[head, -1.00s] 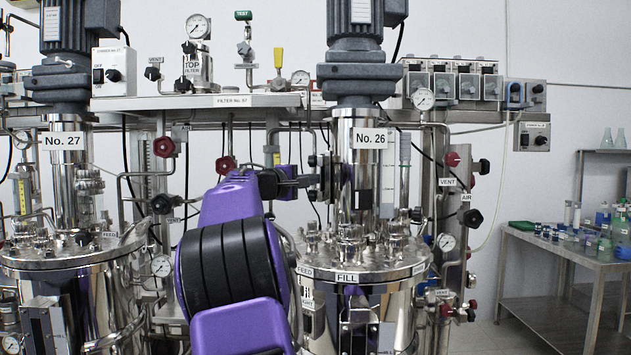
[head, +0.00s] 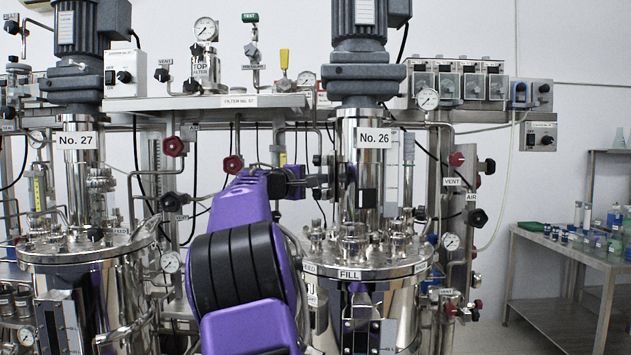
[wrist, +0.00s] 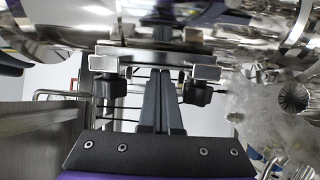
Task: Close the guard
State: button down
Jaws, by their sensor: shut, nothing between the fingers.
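The No. 26 vessel stands in the middle of the head view, with a shiny upright column (head: 358,155) under a grey motor (head: 360,75). My gripper (head: 326,181) is at the left side of this column, about halfway up. It is shut with nothing between the fingers. In the wrist view its black fingers (wrist: 160,78) point at a metal bar (wrist: 155,56) with a square bracket at each end. I cannot tell whether the fingertips touch it. I cannot surely pick out the guard; my gripper and arm hide part of the column's left side.
The No. 27 vessel (head: 75,255) stands at the left. Pipes, gauges and red valve knobs (head: 233,164) crowd the space behind my arm. The vessel lid (head: 395,264) with its fittings lies below my gripper. A side table (head: 560,250) with bottles stands at the right.

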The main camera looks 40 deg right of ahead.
jog(key=s+a+b, duration=0.1)
jog(key=s+a, duration=0.1)
jog(key=a, duration=1.5)
jog(key=shift+s+a, duration=0.15)
